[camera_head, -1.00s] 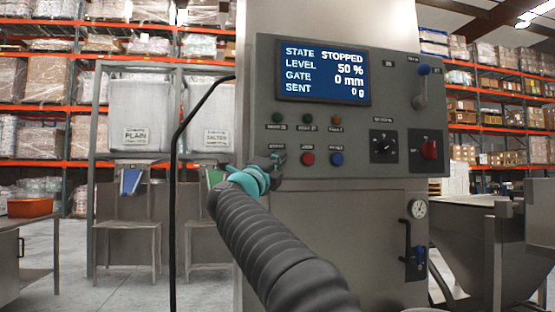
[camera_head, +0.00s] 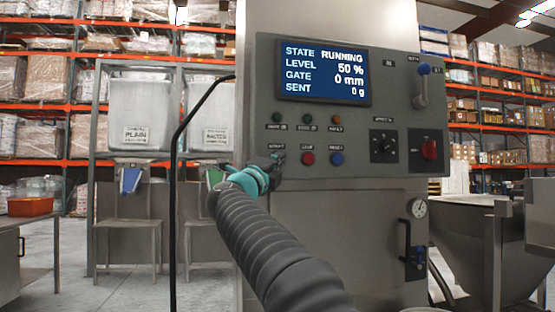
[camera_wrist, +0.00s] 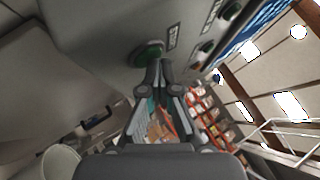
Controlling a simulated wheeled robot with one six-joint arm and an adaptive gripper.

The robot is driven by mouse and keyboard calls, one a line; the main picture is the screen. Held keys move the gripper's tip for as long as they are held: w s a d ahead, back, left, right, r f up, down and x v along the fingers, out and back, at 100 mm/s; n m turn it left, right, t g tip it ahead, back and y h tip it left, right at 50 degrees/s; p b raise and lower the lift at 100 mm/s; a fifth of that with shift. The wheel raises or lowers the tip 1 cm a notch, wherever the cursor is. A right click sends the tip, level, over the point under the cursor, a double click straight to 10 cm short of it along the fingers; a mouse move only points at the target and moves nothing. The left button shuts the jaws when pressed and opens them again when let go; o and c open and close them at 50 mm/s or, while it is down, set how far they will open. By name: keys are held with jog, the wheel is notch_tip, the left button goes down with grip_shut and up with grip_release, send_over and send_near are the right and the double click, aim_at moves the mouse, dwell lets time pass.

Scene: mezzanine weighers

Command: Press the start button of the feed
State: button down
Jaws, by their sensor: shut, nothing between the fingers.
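The grey control panel (camera_head: 400,105) carries a screen (camera_head: 322,72) that reads STATE RUNNING, LEVEL 50 %, GATE 0 mm, SENT 0 g. My gripper (camera_head: 277,157) is shut and empty, its tips at the panel's lower left, over the leftmost place in the lower button row. In the wrist view the shut fingertips (camera_wrist: 154,64) are at a green button (camera_wrist: 148,53), which is partly hidden behind them. I cannot tell whether they still touch it. In the head view my gripper hides that button.
A red button (camera_head: 308,158) and a blue button (camera_head: 336,158) sit to the right in the same row. A black knob (camera_head: 384,146), a red switch (camera_head: 429,149) and a blue-tipped lever (camera_head: 423,86) are further right.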

jog(key=shift+s+f, duration=0.1)
jog(key=shift+s+d+b, duration=0.2)
jog(key=shift+s+b, duration=0.35)
jog(key=shift+s, duration=0.15)
jog(key=s+b, duration=0.1)
jog(key=s, duration=0.1)
jog(key=s+d+b, duration=0.1)
jog(key=s, duration=0.1)
jog(key=shift+s+d+b, duration=0.2)
jog(key=shift+s+b, duration=0.2)
dwell(0.7)
